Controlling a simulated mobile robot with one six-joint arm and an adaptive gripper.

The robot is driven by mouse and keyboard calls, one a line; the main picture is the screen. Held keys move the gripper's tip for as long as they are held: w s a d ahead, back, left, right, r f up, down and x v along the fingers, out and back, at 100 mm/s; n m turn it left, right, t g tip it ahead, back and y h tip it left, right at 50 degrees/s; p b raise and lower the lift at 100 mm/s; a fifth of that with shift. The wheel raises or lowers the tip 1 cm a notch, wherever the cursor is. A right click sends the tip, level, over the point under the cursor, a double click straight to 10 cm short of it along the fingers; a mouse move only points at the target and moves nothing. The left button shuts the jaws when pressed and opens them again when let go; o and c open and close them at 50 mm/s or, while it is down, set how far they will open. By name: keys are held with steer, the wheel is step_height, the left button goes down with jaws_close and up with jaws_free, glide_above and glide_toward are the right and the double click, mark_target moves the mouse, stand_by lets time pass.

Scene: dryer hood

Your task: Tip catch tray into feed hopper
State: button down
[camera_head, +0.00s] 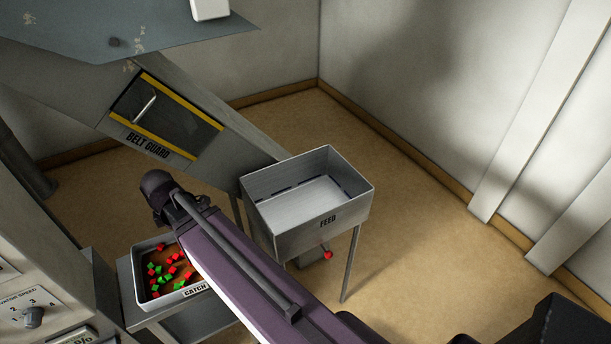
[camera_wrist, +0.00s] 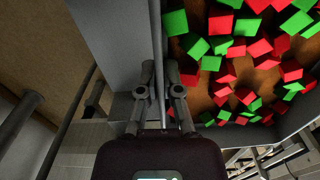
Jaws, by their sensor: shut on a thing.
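The catch tray (camera_head: 166,299) is a pale open box marked CATCH on a low grey stand at the lower left of the head view. It looks level and holds many small red and green cubes on a brown floor. My arm covers its right part. The feed hopper (camera_head: 290,242), a grey open box marked FEED, stands on legs to the right and looks empty. In the wrist view my gripper (camera_wrist: 160,78) has its fingers on either side of the tray's thin wall (camera_wrist: 156,30), shut on it. The head view hides my fingertips behind my arm.
A sloping chute with a yellow-edged belt guard (camera_head: 165,118) runs down to the hopper's left side. A control panel (camera_head: 38,310) with a dial stands left of the tray. A red-tipped lever (camera_head: 327,255) is below the hopper. The floor right of the hopper is clear.

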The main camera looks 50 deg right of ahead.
steer(key=shift+r+p, duration=2.3)
steer(key=shift+r, duration=0.5)
